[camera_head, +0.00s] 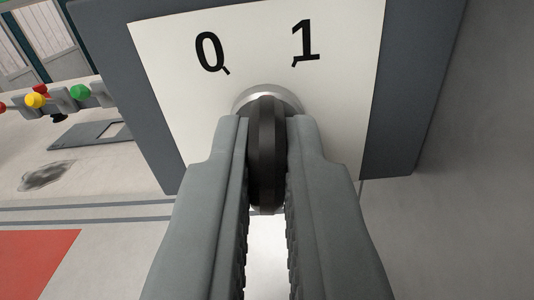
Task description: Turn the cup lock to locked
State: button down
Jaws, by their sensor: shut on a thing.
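The cup lock has a black knob (266,150) set in a round silver collar (268,97). It sits on a white plate (170,62) in a dark grey frame. The plate carries the marks 0 and 1 above the collar, 0 on the left and 1 on the right. My gripper (267,165) is shut on the knob, one grey finger on each side. The knob stands about upright in the picture. Its pointer mark is not visible, so I cannot tell which number it points to. The fingers hide part of the knob's sides.
At left, yellow (35,100), green (81,91) and red buttons or knobs sit on grey bodies. A grey plate (90,134) with a rectangular opening lies below them. A red area (35,262) is at lower left. A plain grey surface (470,170) fills the right.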

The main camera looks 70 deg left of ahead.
jog(key=shift+f+m, duration=0.15)
jog(key=shift+m, duration=0.55)
jog(key=c, duration=1.5)
grip_release()
jog(key=shift+s, duration=0.1)
jog(key=shift+w+v, duration=0.15)
jog(key=shift+v, duration=2.8)
jog(key=shift+w+v, duration=0.15)
jog(key=shift+v, duration=2.75)
jog(key=shift+w+v, duration=0.15)
jog(key=shift+v, duration=2.8)
